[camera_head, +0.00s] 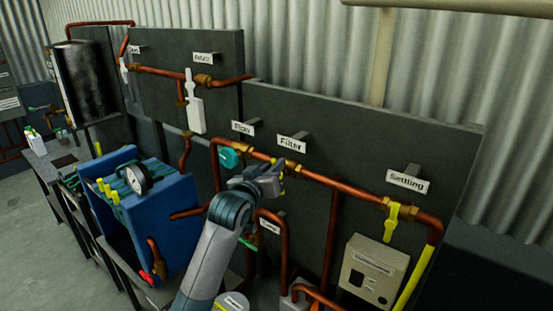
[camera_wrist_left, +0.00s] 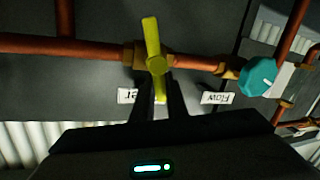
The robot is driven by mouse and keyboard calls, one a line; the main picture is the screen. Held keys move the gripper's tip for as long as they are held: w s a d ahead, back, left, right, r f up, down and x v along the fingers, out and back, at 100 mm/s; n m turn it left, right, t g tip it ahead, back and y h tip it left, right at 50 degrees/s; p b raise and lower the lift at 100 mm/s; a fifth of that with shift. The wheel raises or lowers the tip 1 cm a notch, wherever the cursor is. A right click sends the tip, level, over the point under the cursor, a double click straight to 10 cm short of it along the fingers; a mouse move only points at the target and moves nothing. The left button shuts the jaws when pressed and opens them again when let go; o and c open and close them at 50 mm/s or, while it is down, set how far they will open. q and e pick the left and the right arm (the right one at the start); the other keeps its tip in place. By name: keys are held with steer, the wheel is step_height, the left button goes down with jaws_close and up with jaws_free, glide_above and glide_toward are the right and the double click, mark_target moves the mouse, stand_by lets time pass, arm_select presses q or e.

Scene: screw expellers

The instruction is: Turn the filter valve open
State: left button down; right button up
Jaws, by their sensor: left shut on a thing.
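The filter valve is on the copper pipe below the "Filter" label (camera_head: 291,143); its yellow handle (camera_wrist_left: 153,40) shows in the left wrist view, lying across the pipe with a slight tilt. My left gripper (camera_wrist_left: 160,92) is shut on the lower end of this handle, with a finger on each side of it. In the head view my left gripper (camera_head: 278,172) is at the pipe and hides most of the valve; only small yellow bits show. The label is partly hidden by the fingers in the left wrist view. My right gripper is not in view.
A teal flow valve knob (camera_head: 230,158) is left of my gripper on the same pipe. A yellow settling valve (camera_head: 392,222) is to the right, above a beige box (camera_head: 368,272). A blue machine with a gauge (camera_head: 138,179) stands left of my arm. A dark panel (camera_head: 345,150) backs the pipes.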

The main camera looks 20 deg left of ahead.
arm_select(q)
steer(key=n+p, duration=0.1)
steer(key=p, duration=0.1)
steer(key=a+n+g+p, duration=0.1)
steer(key=n+p, duration=0.1)
steer(key=shift+w, duration=0.15)
steer(key=shift+w+a+f+n+g+h+p, duration=0.15)
steer(key=shift+f+n+g+h+p, duration=0.25)
steer(key=shift+n, duration=0.85)
steer(key=shift+a+f+n+g+h+p, duration=0.25)
steer(key=shift+f+n+h, duration=0.3)
steer(key=shift+n, duration=0.65)
steer(key=shift+w+a+f+n+g+h+p, duration=0.1)
steer(key=shift+a+f+n+g+h+p, duration=0.25)
steer(key=shift+n, duration=0.9)
steer(key=shift+d+f, duration=0.1)
steer(key=shift+d, duration=0.05)
steer(key=c, duration=1.7)
jaws_free()
steer(key=shift+c, duration=0.2)
steer(key=shift+s, duration=0.1)
